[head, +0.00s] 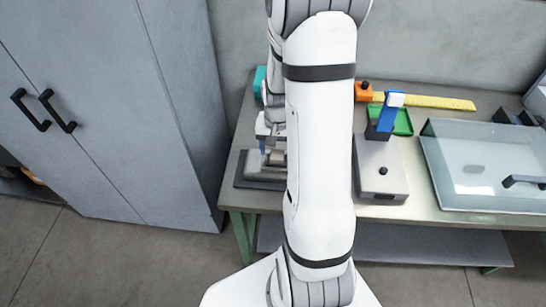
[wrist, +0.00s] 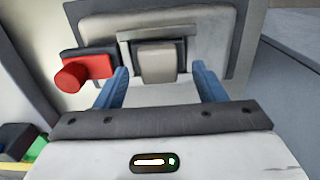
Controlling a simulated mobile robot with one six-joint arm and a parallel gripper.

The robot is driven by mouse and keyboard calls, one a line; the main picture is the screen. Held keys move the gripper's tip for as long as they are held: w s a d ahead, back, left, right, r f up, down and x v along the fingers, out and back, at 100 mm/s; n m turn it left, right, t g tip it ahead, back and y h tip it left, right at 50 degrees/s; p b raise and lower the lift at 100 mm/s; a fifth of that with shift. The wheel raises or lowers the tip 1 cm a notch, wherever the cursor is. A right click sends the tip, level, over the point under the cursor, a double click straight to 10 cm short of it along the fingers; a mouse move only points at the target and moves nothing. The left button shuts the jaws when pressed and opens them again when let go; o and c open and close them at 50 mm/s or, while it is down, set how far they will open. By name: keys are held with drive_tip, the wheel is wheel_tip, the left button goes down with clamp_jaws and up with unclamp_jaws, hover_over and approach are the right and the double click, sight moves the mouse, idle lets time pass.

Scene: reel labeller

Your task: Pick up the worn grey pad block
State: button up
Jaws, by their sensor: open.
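The worn grey pad block (wrist: 158,62) sits in a dark grey frame on a pale holder (wrist: 105,26) in the wrist view. The holder also shows in the head view (head: 262,183), low on the bench and partly hidden by my arm. My gripper (wrist: 160,70) has its two blue fingers apart, one on each side of the block, with visible gaps. The fingers appear above or beside the block; their exact height is unclear. In the head view my gripper (head: 268,143) is over the holder, mostly behind my arm.
A red knob (wrist: 72,75) sticks out left of the holder, near the left finger. On the bench (head: 415,212) stand a grey box (head: 380,180), a green tray (head: 404,122), a yellow strip (head: 430,101) and a glass-lidded case (head: 470,165). A grey cabinet (head: 110,110) stands left.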

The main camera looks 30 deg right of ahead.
drive_tip(key=shift+s+f, duration=0.1)
drive_tip(key=shift+f, duration=0.5)
drive_tip(key=shift+c, duration=0.3)
drive_tip(key=c, duration=1)
drive_tip(key=shift+c, duration=0.2)
drive_tip(key=shift+r, duration=0.15)
